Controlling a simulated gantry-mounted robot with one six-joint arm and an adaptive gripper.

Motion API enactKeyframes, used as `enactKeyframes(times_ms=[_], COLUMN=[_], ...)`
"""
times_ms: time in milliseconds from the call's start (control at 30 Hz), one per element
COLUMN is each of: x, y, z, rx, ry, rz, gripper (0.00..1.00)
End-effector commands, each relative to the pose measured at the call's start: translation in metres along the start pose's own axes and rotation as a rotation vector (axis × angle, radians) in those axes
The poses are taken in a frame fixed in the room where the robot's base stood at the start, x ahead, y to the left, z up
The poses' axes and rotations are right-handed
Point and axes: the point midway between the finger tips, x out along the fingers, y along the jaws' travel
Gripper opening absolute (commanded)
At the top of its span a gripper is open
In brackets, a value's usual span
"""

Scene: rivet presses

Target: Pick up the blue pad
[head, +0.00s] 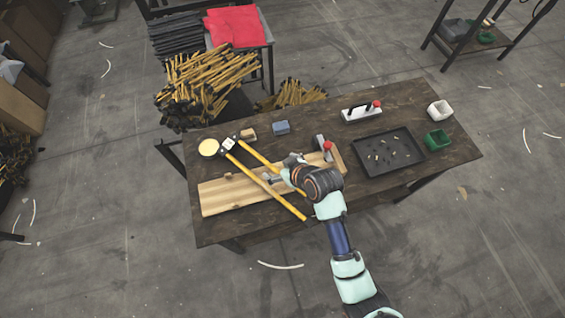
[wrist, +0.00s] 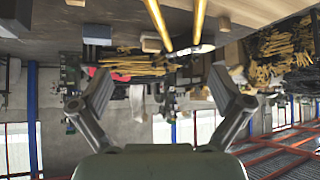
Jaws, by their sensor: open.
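The blue pad (head: 281,127) is a small blue-grey block lying on the dark table, near its back edge. It also shows in the wrist view (wrist: 97,34), at the upper left. My gripper (head: 274,178) is over the wooden board, in front of the pad and apart from it. In the wrist view my gripper (wrist: 160,88) has its fingers wide apart, with nothing held between them. The pad is outside the fingers there.
A small wooden block (head: 248,134) lies left of the pad. A yellow-handled tool (head: 262,168) crosses the board (head: 225,190). A red-knobbed clamp (head: 336,157) stands right of my gripper. A black tray (head: 372,168) and white holder (head: 352,114) are farther right.

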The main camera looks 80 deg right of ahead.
Motion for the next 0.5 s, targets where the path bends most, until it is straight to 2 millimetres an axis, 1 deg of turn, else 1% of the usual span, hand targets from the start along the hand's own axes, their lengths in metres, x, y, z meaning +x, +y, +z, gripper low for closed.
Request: enactKeyframes(times_ms=[33, 133, 233, 500], x=[-0.009, -0.017, -0.02, -0.019], y=[0.0, 0.0, 0.0, 0.0], z=[-0.001, 0.0, 0.0, 0.0], rx=[0.001, 0.001, 0.0, 0.0], ry=[0.0, 0.0, 0.0, 0.0], rz=[0.001, 0.0, 0.0, -0.001], gripper=[1.0, 1.0, 1.0, 1.0])
